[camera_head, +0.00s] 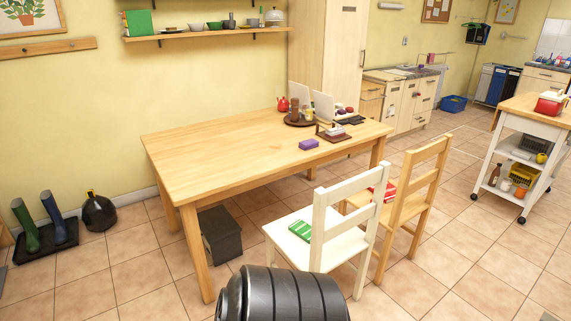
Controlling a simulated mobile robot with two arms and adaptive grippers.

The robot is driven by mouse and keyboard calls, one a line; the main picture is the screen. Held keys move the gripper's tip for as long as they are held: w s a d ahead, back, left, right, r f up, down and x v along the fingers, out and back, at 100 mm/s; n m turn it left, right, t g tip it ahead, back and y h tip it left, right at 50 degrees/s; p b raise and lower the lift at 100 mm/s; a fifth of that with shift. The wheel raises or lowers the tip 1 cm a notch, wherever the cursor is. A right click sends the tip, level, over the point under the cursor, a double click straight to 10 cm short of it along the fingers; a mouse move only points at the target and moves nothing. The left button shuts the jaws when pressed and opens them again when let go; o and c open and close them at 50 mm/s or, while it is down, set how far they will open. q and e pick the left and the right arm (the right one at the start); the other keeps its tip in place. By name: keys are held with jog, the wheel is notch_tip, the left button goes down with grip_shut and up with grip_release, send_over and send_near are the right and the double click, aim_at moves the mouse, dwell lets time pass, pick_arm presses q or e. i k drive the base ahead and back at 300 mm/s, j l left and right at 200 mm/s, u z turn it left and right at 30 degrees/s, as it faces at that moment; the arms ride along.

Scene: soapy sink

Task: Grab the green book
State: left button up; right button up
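A flat green item with white marks, which looks like a green book (301,230), lies on the seat of the white chair (330,232). The chair's back rises to the right of it. A second green upright item (138,23), perhaps a book or folder, stands at the left end of the wall shelf (205,32). Neither of my grippers shows in the head view. A dark ribbed rounded shape fills the bottom centre, and I cannot tell what it is.
A wooden table (220,150) stands behind the chairs, its left part bare. A wooden chair (405,200) with a red item (383,191) is right of the white one. A dark bin (221,235) is under the table. A cart (519,155) stands right. Floor is open front right.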

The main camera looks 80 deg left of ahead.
aim_at(302, 230)
jog(key=i+j+u, duration=0.15)
jog(key=u, duration=0.3)
jog(key=i+u, duration=0.6)
jog(key=u, duration=0.3)
jog(key=i+l+u, duration=0.1)
jog(key=i+u, duration=0.15)
jog(key=u, duration=0.2)
